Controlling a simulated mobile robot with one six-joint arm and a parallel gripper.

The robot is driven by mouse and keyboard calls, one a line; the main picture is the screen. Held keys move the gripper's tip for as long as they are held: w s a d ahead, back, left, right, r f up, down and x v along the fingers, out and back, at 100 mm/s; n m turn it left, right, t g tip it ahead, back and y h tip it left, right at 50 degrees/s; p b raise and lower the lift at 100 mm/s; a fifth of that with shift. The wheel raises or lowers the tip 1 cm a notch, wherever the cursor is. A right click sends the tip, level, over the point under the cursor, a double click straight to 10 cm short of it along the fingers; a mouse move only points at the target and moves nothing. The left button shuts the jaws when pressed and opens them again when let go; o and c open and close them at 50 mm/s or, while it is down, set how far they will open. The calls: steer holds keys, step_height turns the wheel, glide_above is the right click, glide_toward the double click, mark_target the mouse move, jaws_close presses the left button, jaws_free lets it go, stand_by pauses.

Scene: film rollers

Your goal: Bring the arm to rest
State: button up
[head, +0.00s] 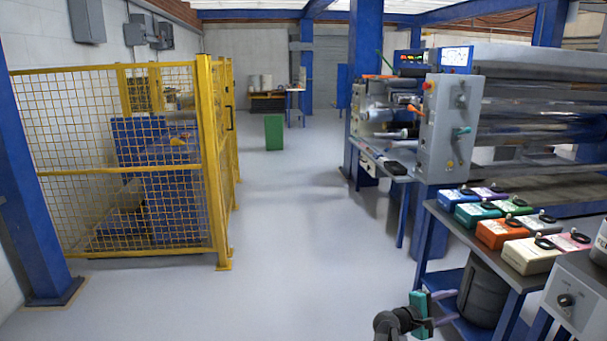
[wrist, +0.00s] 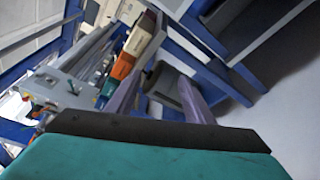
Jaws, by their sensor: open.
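My gripper (head: 452,305) is low at the bottom of the head view, right of centre, with a teal body and thin purplish fingers pointing right. In the wrist view my gripper (wrist: 158,90) shows its two fingers spread apart with nothing held between them. Its teal body fills the bottom of that view. A dark grey link of my arm shows beside it in the head view; the rest of the arm is out of view. The fingers are near the blue lower shelf (head: 455,283) of the bench; I cannot tell the exact gap.
A grey bin (head: 483,292) stands under the bench, which carries several coloured boxes, including an orange one (head: 503,233). A roller machine (head: 448,125) stands behind. A yellow mesh fence (head: 130,215) is at left. A green bin (head: 274,132) stands far back. The middle floor is clear.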

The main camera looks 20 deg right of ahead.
steer(key=w+a+f+n+y+p, duration=0.1)
steer(key=a+f+y+p, duration=0.25)
steer(key=a+f, duration=0.65)
steer(key=a+f+y+p, duration=0.2)
steer(key=a+f+p, duration=0.3)
steer(key=a, duration=0.9)
steer(key=s+a+f+m+g+y+p, duration=0.1)
steer(key=s+a+f+m+y, duration=0.1)
steer(key=s+a, duration=0.4)
steer(key=s+a+f+m+g+y+p, duration=0.1)
steer(key=s+a+f+y, duration=0.4)
steer(key=a, duration=0.9)
steer(key=s+a+f+m+g+y+p, duration=0.1)
steer(key=s+a+f+m+g+y, duration=0.2)
steer(key=s+a, duration=0.5)
step_height(320, 180, down, 2)
steer(key=shift+s+a+f+y, duration=0.2)
steer(key=shift+s+a+y, duration=0.2)
steer(key=shift+a, duration=0.55)
steer(key=shift+w, duration=0.1)
steer(key=c, duration=0.4)
